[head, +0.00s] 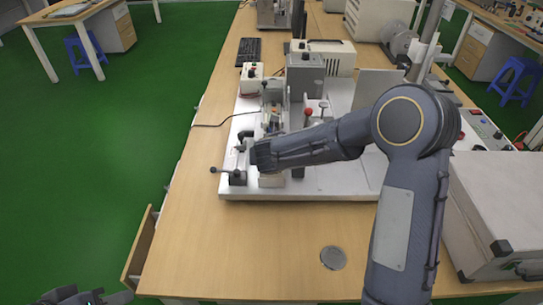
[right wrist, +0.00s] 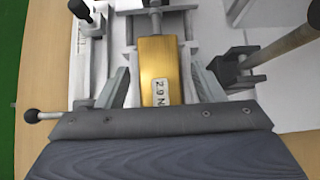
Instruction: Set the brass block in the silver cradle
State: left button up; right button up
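My right gripper (right wrist: 160,78) is open, with one finger on each side of the block and a gap on both sides. In the head view my right gripper (head: 258,155) is over the rig, and the arm hides the block. My left gripper (head: 88,297) is cut off at the bottom left, away from the rig.
A pale base plate (head: 330,183) carries the rig, with a black-knobbed lever (head: 225,171) at its left and a red-knobbed post (head: 308,113) behind my arm. A round grey disc (head: 333,258) lies on the front table. A silver case (head: 495,205) stands at the right.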

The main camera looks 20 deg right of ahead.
jog(key=shift+r, duration=0.1)
jog(key=v, duration=1.2)
jog(key=s+d+r+m+g, duration=0.1)
jog(key=s+d+m+g, duration=0.1)
jog(key=s+d+m, duration=0.5)
jog(key=s+d+m+g, duration=0.2)
jog(key=s+d+m, duration=0.2)
jog(key=s+m, duration=0.5)
jog(key=s+a+m+y, duration=0.2)
jog(key=s+m, duration=0.3)
jog(key=m, duration=0.4)
jog(key=s+a+m+t+y, duration=0.1)
jog(key=s+a+m+y, duration=0.2)
jog(key=s+m, duration=0.3)
jog(key=m+y+p, duration=0.1)
jog(key=m, duration=0.2)
jog(key=shift+s+r+m, duration=0.3)
